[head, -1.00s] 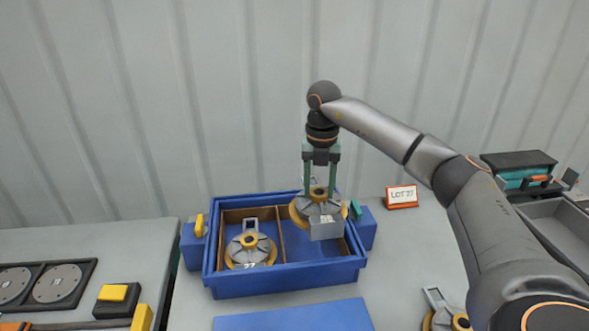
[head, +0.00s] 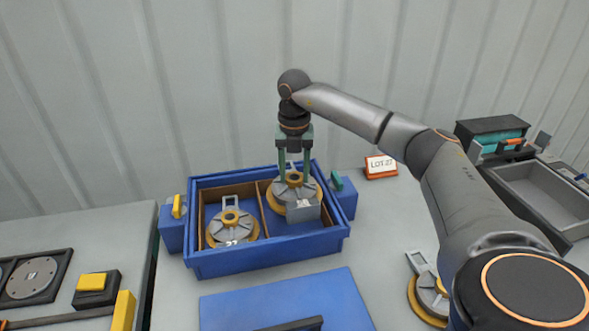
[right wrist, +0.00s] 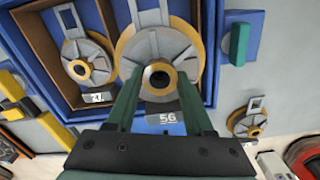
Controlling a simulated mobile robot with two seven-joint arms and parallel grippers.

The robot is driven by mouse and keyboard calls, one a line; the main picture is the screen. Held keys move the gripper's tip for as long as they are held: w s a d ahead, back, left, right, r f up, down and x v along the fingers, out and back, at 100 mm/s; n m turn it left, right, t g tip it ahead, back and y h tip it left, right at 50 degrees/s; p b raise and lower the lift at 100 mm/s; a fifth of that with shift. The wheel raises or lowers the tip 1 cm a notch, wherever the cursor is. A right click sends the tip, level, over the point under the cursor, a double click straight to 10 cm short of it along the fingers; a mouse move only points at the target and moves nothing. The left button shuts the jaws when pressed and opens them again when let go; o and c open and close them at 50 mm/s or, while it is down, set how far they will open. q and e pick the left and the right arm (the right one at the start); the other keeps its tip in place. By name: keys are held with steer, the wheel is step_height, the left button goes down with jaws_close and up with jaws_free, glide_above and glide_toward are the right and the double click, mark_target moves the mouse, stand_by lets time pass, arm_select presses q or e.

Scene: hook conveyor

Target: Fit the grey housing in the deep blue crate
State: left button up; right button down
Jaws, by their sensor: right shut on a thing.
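The deep blue crate (head: 265,256) stands on the table with a brown divider making two compartments. A grey housing (head: 232,228) with a yellow hub lies in the left compartment, marked 77. My right gripper (head: 294,178) points down and is shut on another grey housing (head: 305,212), at the right compartment. In the right wrist view this held housing (right wrist: 168,45) has a yellow rim and a block marked 56, with the fingers (right wrist: 158,82) at its hub. I cannot tell whether it touches the crate floor. My left gripper is not in view.
A blue panel (head: 285,302) lies in front of the crate. Another housing (head: 432,293) lies at the right, partly behind my arm. A LOT 27 sign (head: 381,167) stands right of the crate. A grey tray (head: 540,200) is at the far right.

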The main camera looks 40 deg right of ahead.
steer(key=shift+r+p, duration=0.1)
steer(key=shift+p, duration=0.2)
stand_by(0.4)
steer(key=shift+f, duration=0.3)
stand_by(0.5)
steer(key=shift+p, duration=0.35)
steer(key=shift+f+b, duration=2.15)
steer(key=shift+f, duration=2.3)
stand_by(0.5)
steer(key=shift+c, duration=1)
jaws_free()
